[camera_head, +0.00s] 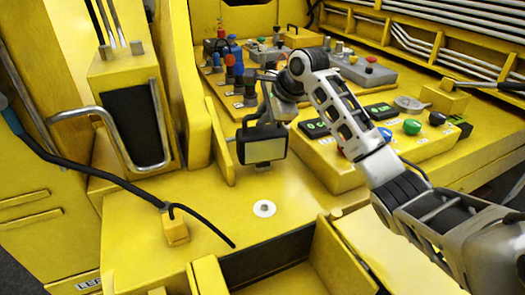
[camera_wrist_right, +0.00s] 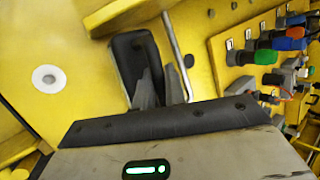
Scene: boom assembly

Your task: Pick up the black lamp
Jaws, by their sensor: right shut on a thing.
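The black lamp (camera_head: 262,147) has a dark frame around a pale, flat face. In the head view it hangs upright over the yellow deck, below my right gripper (camera_head: 275,100). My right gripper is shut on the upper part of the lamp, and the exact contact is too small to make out. In the right wrist view, the gripper's grey fingers (camera_wrist_right: 159,85) stand against a black, rounded shape that appears to be the lamp (camera_wrist_right: 127,52). Whether the lamp touches the deck cannot be told. My left gripper is not in view.
A white disc (camera_head: 264,208) lies on the clear deck in front of the lamp. A yellow box with a chrome handle (camera_head: 158,125) stands at left. Colored levers (camera_head: 235,62) and a button panel (camera_head: 400,140) lie behind and to the right. A black cable (camera_head: 90,170) runs across the left.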

